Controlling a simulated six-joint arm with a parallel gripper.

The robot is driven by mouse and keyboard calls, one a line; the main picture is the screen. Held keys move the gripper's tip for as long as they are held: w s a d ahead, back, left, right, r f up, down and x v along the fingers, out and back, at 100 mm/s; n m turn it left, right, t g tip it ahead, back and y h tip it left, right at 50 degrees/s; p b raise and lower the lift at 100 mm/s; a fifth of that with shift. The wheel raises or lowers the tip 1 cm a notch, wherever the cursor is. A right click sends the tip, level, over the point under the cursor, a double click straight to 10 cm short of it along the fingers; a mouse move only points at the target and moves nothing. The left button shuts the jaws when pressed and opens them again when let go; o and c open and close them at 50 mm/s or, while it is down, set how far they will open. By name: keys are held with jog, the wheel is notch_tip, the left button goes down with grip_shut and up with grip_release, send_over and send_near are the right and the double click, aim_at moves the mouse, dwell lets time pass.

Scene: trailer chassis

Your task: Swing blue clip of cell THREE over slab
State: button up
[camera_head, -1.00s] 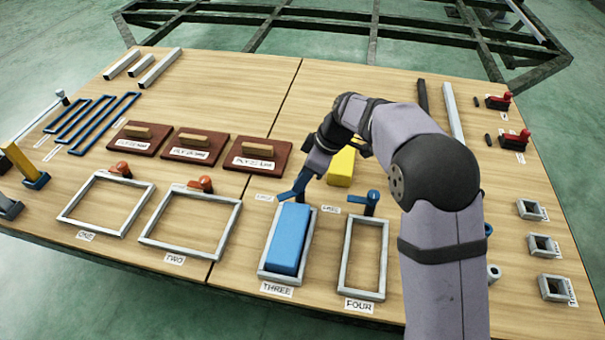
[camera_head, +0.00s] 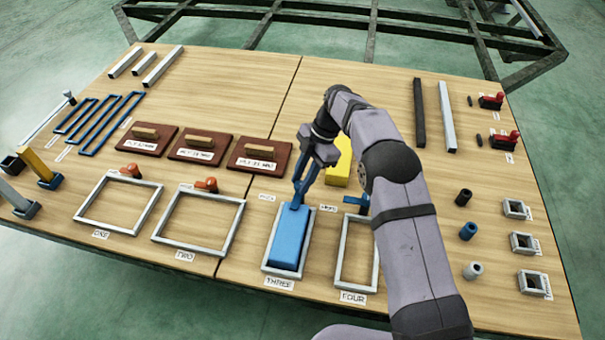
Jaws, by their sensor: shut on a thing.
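Cell THREE is a pale upright rectangular frame (camera_head: 268,250) with a blue slab (camera_head: 288,240) lying in it. The blue clip (camera_head: 294,207) of cell THREE is at the frame's far end, and its arm appears to reach over the slab's far edge. My gripper (camera_head: 299,195) comes down from behind and is shut on the clip. The fingers and clip are similar in colour, so the exact contact is hard to see. I cannot tell whether the clip touches the slab.
Cell FOUR, an empty frame (camera_head: 342,262) with its own blue clip (camera_head: 357,203), stands close on the right. Cell TWO (camera_head: 158,226) is an empty frame on the left. Brown plates (camera_head: 262,154) lie behind the cells on the left.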

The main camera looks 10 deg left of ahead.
jog(key=shift+n, duration=0.4)
jog(key=o, duration=1)
jog(key=p+v, duration=0.2)
jog(key=v, duration=0.5)
jog(key=shift+w+r, duration=0.1)
